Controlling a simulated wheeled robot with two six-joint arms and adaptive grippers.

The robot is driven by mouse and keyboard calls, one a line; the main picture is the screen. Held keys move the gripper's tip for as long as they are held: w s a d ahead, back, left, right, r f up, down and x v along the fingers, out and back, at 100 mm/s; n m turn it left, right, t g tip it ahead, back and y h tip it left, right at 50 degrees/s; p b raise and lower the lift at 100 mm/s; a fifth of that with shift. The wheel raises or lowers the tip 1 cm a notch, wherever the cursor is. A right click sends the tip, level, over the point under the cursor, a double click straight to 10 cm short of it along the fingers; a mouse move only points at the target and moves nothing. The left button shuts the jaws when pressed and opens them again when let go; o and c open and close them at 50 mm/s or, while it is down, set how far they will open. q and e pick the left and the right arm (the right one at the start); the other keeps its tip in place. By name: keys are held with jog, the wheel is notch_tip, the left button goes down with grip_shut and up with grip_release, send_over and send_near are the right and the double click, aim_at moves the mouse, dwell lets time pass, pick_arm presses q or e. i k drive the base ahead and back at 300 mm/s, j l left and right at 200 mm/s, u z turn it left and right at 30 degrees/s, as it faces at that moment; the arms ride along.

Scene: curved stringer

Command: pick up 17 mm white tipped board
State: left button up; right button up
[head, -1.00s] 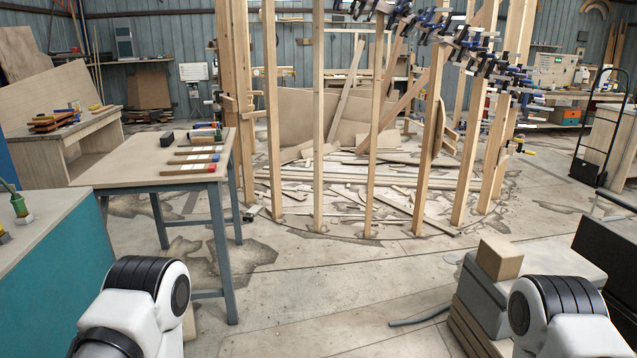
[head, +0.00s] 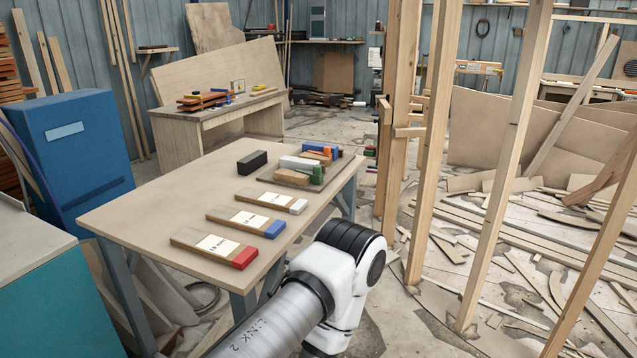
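The white-tipped board (head: 262,200) lies flat on the wooden worktable (head: 135,210). It is a short wooden strip with a white label and a white end on the right; I cannot read its label. A blue-tipped board (head: 238,219) and a red-tipped board (head: 200,245) lie nearer, roughly parallel to it and apart from one another. An arm link of mine is in front of the table's near right side. Neither of my grippers is in view.
Behind the boards are a black block (head: 252,162) and a tray (head: 268,178) with coloured items. A blue cabinet (head: 85,155) stands left, a teal-sided bench (head: 60,300) at the lower left. Upright wooden studs (head: 428,150) stand right of the table. The table's left part is bare.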

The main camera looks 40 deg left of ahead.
aim_at(285, 204)
jog(key=i+l+u, duration=0.1)
jog(key=i+u, duration=0.4)
jog(key=i+l+u, duration=0.3)
jog(key=i+u, duration=0.15)
jog(key=i+l+u, duration=0.75)
jog(key=l+u, duration=0.25)
